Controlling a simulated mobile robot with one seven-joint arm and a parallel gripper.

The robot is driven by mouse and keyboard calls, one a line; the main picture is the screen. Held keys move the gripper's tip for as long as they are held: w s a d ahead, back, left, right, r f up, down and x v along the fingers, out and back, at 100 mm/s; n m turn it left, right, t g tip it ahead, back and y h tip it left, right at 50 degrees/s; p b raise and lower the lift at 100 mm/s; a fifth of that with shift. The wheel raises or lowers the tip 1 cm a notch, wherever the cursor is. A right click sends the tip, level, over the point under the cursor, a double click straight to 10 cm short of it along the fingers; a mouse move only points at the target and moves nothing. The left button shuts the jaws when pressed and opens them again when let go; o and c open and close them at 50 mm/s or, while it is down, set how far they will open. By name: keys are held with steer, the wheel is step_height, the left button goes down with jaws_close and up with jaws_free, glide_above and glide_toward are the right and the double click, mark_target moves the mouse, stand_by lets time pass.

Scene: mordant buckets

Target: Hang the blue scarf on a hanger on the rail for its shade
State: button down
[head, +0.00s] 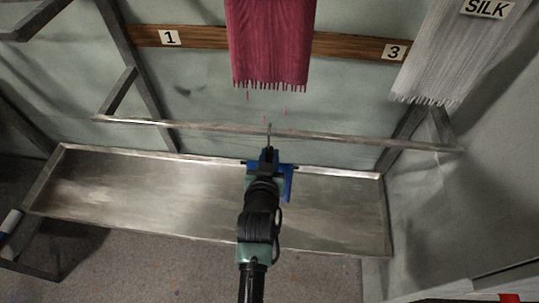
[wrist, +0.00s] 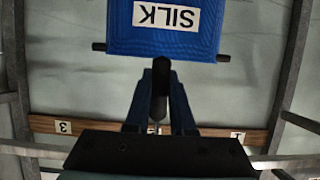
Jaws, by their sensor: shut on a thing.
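The blue scarf (wrist: 165,40) bears a white SILK label, upside down in the wrist view, and lies over the dark bar of a hanger (wrist: 100,47). In the head view the scarf (head: 287,182) shows at both sides of my gripper (head: 268,156), mostly hidden by it. My gripper (wrist: 160,78) is shut on the hanger's dark grip. A thin upright hook end shows at the metal rail (head: 190,125) in the head view; I cannot tell whether it touches the rail.
A crimson scarf (head: 270,40) hangs above, between wall labels 1 (head: 170,38) and 3 (head: 394,52). A grey scarf (head: 455,50) labelled SILK hangs at right. A shallow metal tray (head: 130,195) lies below the rail. The rail looks bare on both sides.

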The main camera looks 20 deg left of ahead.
steer(key=c, duration=0.7)
jaws_free()
steer(key=shift+s, duration=0.1)
steer(key=p+v, duration=0.1)
steer(key=v, duration=1.2)
steer(key=shift+r, duration=0.1)
